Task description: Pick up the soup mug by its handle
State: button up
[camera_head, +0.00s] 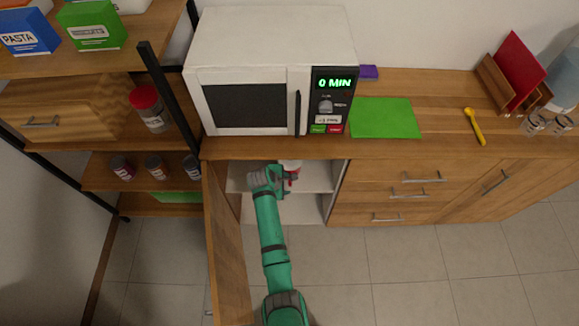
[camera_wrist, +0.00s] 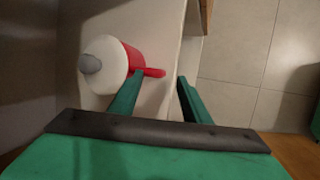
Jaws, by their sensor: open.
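The soup mug (camera_wrist: 104,62) is red with a white top and a grey knob on it. It stands on a white shelf inside the open cabinet, and its red handle (camera_wrist: 154,72) points right in the wrist view. In the head view, only part of the mug (camera_head: 292,166) shows beyond my gripper (camera_head: 282,178). In the wrist view, my gripper (camera_wrist: 161,77) is open, with one green finger on each side of the handle's outer end. The left finger overlaps the mug's side in the picture; I cannot tell if it touches.
The cabinet door (camera_head: 226,245) stands open to the left of my arm. A shelf edge (camera_wrist: 184,45) runs close by my right finger. The microwave (camera_head: 270,60) sits on the counter above. Drawers (camera_head: 400,190) are to the right; the tiled floor is clear.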

aim_at(289, 184)
jog(key=shift+x, duration=1.85)
jog(key=shift+d, duration=0.15)
jog(key=c, duration=0.7)
grip_shut()
jog(key=shift+a, duration=0.3)
jog(key=shift+d+r, duration=0.1)
jog(key=shift+r, duration=0.05)
